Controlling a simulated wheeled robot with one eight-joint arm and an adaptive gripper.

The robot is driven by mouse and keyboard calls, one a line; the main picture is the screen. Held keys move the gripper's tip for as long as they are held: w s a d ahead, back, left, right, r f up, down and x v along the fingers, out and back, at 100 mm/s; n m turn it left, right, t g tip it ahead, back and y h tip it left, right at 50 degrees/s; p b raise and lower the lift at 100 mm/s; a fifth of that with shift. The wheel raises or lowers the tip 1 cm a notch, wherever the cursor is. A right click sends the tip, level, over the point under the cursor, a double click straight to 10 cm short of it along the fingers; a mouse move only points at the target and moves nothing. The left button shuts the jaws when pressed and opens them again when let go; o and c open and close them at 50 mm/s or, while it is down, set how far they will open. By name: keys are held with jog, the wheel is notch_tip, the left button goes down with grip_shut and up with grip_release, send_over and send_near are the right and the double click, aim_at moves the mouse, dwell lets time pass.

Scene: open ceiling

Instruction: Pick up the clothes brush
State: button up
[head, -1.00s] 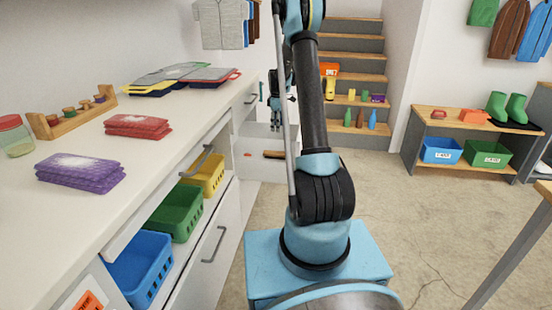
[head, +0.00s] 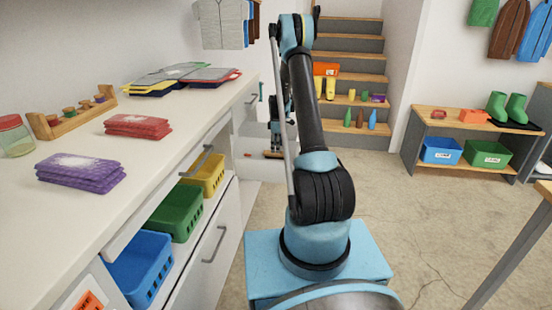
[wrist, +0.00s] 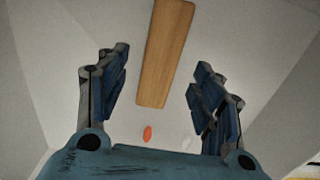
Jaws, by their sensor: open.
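In the wrist view my gripper (wrist: 158,84) is open, with one finger on each side of the brush and a visible gap on both sides. Whether the fingertips are level with the brush is unclear.
A small orange oval object (wrist: 147,133) lies in the drawer near the brush. The white counter (head: 120,205) runs along the left, with green (head: 176,213) and blue (head: 140,268) baskets below. Wooden stairs (head: 345,57) rise behind the arm. The floor at right is open.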

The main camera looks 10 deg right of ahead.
jog(key=shift+f, duration=2.55)
jog(key=c, duration=1.3)
jog(key=shift+r, duration=0.1)
notch_tip(320, 180, up, 10)
jog(key=shift+f, duration=0.1)
